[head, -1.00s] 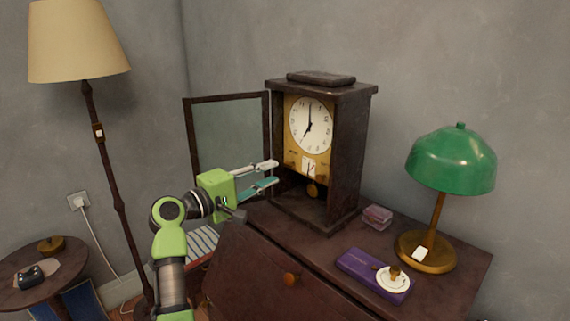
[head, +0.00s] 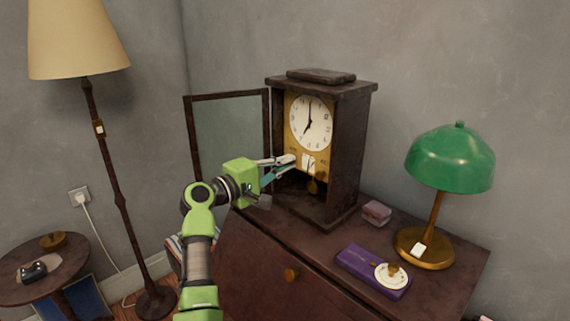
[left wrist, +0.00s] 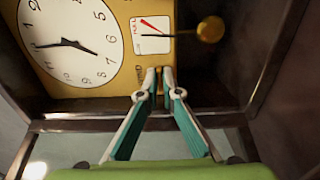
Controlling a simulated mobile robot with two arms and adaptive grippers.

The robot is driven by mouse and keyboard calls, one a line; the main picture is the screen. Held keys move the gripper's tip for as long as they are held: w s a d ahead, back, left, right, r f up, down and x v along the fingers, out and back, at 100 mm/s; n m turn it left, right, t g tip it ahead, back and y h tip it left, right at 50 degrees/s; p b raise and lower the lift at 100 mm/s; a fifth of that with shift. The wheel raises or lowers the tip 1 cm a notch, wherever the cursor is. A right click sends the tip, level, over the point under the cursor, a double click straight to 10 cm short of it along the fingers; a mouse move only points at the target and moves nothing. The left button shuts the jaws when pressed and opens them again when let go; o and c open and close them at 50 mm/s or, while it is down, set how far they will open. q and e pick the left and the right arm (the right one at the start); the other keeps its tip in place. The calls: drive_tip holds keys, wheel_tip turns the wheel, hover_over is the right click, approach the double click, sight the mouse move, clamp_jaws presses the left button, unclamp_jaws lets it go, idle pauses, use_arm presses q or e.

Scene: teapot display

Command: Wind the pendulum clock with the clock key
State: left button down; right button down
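The pendulum clock (head: 349,150) stands on the dresser with its glass door (head: 229,140) swung open to the left. Its white dial (head: 311,122) and brass plate show, and also fill the left wrist view, where the dial (left wrist: 70,44) lies turned. The pendulum bob (left wrist: 210,29) hangs near the small gauge (left wrist: 152,35). My left gripper (head: 292,162) is at the lower left of the plate. Its fingertips (left wrist: 161,75) are close together beside the lettering, with a narrow gap. I cannot make out the clock key; anything between the tips is hidden. My right gripper is not in view.
A green lamp (head: 450,160), a small pink box (head: 376,212) and a purple box (head: 362,268) with a white dish (head: 391,278) stand on the dresser (head: 440,289) to the right. A floor lamp (head: 118,205) and a round side table (head: 45,284) are at left.

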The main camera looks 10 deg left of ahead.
use_arm(q)
drive_tip(key=shift+m+b, duration=1)
drive_tip(key=shift+m, duration=0.1)
drive_tip(key=c, duration=2.2)
unclamp_jaws()
drive_tip(key=shift+c, duration=0.2)
drive_tip(key=v, duration=1.2)
